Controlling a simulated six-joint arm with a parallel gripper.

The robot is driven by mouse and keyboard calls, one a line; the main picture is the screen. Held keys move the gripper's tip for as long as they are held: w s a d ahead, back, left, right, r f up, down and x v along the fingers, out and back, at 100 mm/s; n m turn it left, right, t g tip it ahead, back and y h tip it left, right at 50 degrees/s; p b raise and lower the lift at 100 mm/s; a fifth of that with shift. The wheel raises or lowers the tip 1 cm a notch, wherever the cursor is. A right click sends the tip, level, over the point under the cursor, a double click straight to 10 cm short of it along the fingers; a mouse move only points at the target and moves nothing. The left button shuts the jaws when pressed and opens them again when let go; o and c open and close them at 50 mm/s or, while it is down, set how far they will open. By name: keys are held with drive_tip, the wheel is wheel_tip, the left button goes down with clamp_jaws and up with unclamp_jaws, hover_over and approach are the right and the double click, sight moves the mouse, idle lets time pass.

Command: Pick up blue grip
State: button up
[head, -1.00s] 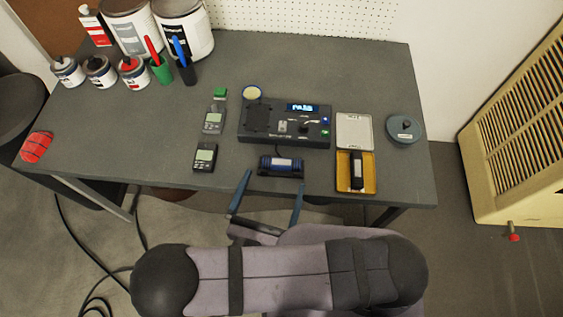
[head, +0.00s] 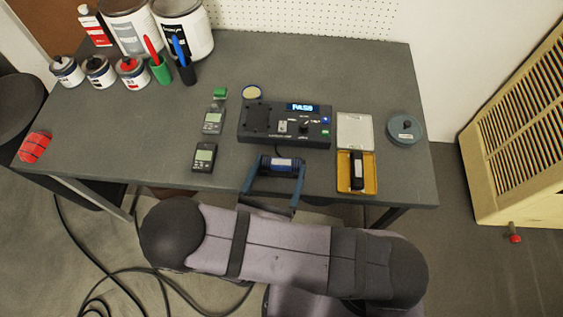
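The blue grip (head: 283,164) is a short dark-blue cylinder with a pale label and dark ends. It lies crosswise at the table's front edge, below the black test box. My gripper (head: 279,170) comes from the front with its two blue fingers spread wide. One finger is at the left end of the grip and the other at its right end. The fingers partly hide the ends, and I cannot tell if they touch it. The grip's dark stand is mostly hidden by the gripper.
The black test box (head: 262,133) with a lit "PASS" display stands just behind the grip. An open yellow case (head: 370,185) is close on the right. A handheld meter (head: 204,158) is on the left. A red grip (head: 34,147) lies at the far left edge.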

drive_tip(key=c, duration=0.3)
drive_tip(key=shift+r, duration=0.1)
drive_tip(key=shift+c, duration=0.2)
wheel_tip(320, 180, up, 10)
drive_tip(key=shift+p, duration=0.45)
